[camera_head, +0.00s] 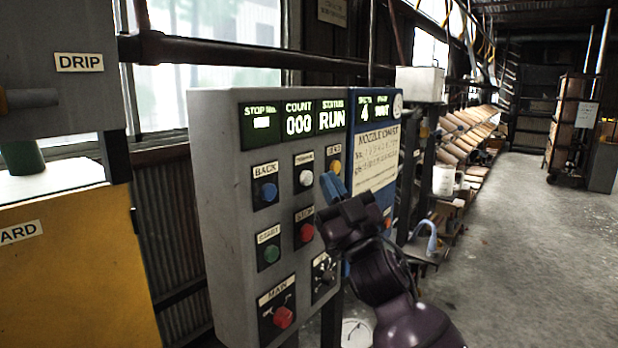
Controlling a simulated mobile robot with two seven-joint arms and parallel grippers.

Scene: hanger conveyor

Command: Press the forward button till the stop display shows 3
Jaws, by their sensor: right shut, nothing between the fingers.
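The grey control box (222,210) stands at the middle of the head view. Its stop display (261,123) shows a lit bar, not a readable digit. The count display (299,124) reads 000 and the status display (332,120) reads RUN. A yellow button (334,167) sits at the upper right of the panel; its label is too small to read surely, so I cannot tell if it is the forward button. My right gripper (334,186) is shut and empty, its blue fingertips just below the yellow button; contact cannot be told. My left gripper is not in view.
The floor (530,250) at right is open.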

